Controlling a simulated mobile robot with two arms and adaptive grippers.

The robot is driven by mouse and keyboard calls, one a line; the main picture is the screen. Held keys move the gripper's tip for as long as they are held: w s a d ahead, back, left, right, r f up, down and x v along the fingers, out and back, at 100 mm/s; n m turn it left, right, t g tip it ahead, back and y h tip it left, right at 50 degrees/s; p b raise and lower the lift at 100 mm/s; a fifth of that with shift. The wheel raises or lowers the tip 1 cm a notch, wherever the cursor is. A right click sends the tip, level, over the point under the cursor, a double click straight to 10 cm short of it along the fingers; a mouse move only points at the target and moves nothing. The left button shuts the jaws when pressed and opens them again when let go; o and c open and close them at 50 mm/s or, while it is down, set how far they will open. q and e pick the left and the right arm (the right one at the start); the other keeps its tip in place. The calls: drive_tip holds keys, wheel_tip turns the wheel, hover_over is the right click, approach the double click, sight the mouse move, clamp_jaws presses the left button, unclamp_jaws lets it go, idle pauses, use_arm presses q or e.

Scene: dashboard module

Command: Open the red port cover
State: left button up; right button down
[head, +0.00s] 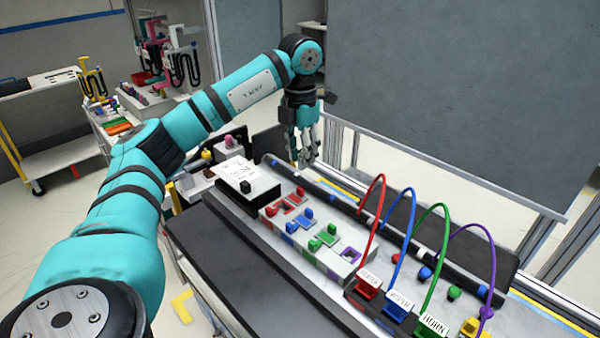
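The red port cover (286,206) is at the far left end of a row of coloured ports on the grey dashboard module (350,262). Small upright red parts show on it; whether it is shut is too small to tell. My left gripper (307,160) hangs pointing down, above and behind the red cover, apart from it. Nothing shows between its fingers, but the viewing angle hides how far apart they are. My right gripper is not in view.
Blue (301,224), green (323,238) and purple (349,253) ports follow the red one. Labelled plugs with arched red, blue (398,260), green and purple cables rise at right. A white label box (240,175) stands left of the ports. A grey panel (450,90) stands behind.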

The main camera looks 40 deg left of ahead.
use_arm(q)
wheel_tip(320, 180, up, 3)
drive_tip(key=shift+f, duration=0.15)
idle(0.6)
